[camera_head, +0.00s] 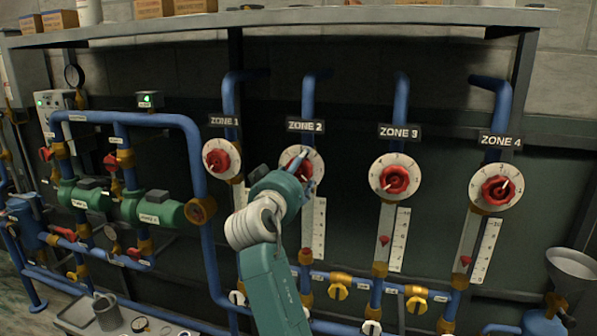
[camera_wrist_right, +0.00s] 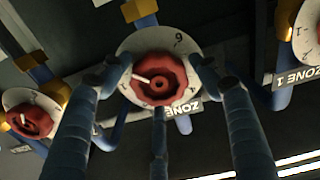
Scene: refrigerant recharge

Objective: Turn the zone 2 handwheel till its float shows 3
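The zone 2 handwheel (camera_head: 292,164) is red and sits on a white dial (camera_head: 316,160) under the ZONE 2 sign (camera_head: 305,125). In the right wrist view the red handwheel (camera_wrist_right: 172,88) is in the middle, its white pointer toward upper left. My right gripper (camera_wrist_right: 160,72) has its blue fingers around it, the side tips bent in against the rim. In the head view the right gripper (camera_head: 305,172) covers part of the dial. My left gripper is not in view.
The zone 1 handwheel (camera_head: 217,161) is left of my gripper; the zone 3 handwheel (camera_head: 396,180) and zone 4 handwheel (camera_head: 496,189) are right. Yellow valves (camera_head: 338,287) line the lower pipe. Green pumps (camera_head: 158,209) stand left, a funnel (camera_head: 572,268) lower right.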

